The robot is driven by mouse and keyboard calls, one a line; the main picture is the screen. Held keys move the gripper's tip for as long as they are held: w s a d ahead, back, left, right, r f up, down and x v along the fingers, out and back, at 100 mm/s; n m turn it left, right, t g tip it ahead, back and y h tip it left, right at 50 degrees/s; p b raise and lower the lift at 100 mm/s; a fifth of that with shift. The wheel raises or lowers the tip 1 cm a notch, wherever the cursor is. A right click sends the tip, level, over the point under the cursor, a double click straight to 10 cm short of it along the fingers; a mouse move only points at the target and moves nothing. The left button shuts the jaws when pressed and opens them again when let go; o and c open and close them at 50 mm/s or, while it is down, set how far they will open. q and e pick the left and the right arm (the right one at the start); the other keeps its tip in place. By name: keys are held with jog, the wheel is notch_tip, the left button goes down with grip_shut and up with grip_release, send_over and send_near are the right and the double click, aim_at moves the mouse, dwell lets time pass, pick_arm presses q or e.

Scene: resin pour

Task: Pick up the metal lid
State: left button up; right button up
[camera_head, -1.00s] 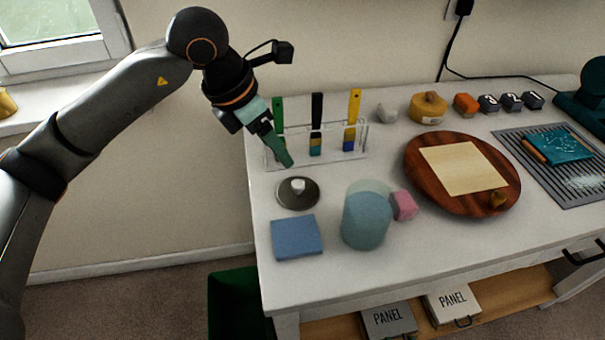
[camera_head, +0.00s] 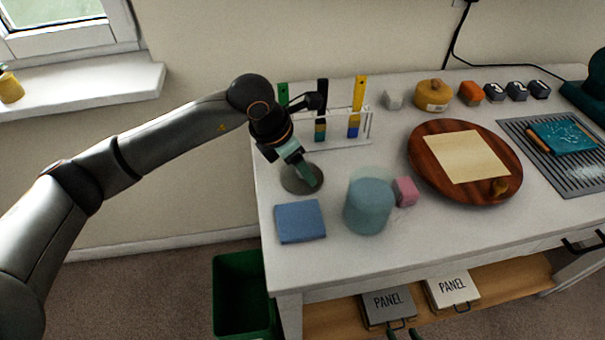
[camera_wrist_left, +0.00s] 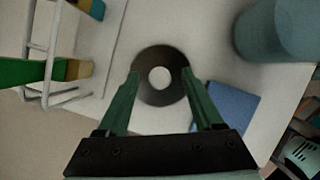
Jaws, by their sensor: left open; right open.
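The metal lid is a dark grey disc with a pale round knob in its middle. In the head view the lid (camera_head: 291,183) lies flat on the white table, partly covered by my left gripper (camera_head: 309,180). In the left wrist view the lid (camera_wrist_left: 160,96) lies between and beyond the two open green fingers of my left gripper (camera_wrist_left: 158,78), its knob roughly centred. The left gripper holds nothing and is above the lid; I cannot tell the exact gap. The tips of my right gripper (camera_head: 403,333) just show at the bottom edge of the head view, open, away from the lid.
A blue square pad (camera_head: 300,222) lies in front of the lid. A blue-grey cup (camera_head: 369,208) stands to its right, beside a pink block (camera_head: 406,191). A clear rack (camera_head: 345,143) with coloured sticks stands just behind. A round wooden board (camera_head: 420,165) lies further right.

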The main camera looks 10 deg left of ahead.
pick_arm(q)
grip_shut()
dwell(0.5)
